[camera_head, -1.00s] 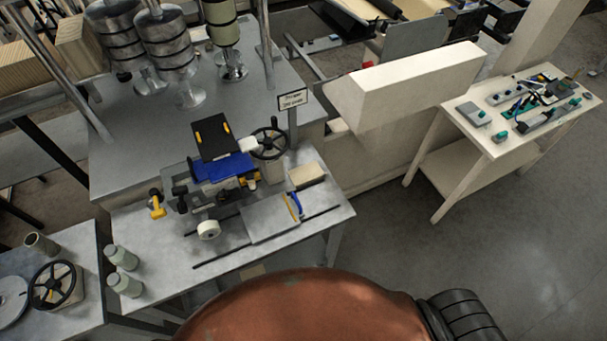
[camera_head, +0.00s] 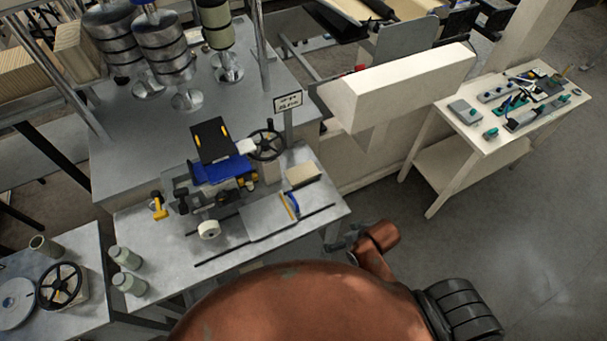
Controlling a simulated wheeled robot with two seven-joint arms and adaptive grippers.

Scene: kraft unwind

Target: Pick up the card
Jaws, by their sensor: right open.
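No loose card stands out clearly. A small pale card-like sign (camera_head: 288,101) with dark lettering stands on a post at the back right of the metal bench. A cream block or stack (camera_head: 303,174) lies flat near the bench's right end; I cannot tell if it is made of cards. My right gripper (camera_head: 343,240) is open and looks empty, low beside the bench's front right corner, apart from both. Its orange arm partly hides it. My left gripper is not in view.
The metal bench (camera_head: 150,240) holds a blue and black device (camera_head: 222,170), a black handwheel (camera_head: 266,144), a white roll (camera_head: 209,229) and a blue-handled tool (camera_head: 291,205). A cream side table (camera_head: 470,125) with tools stands right. The floor between is clear.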

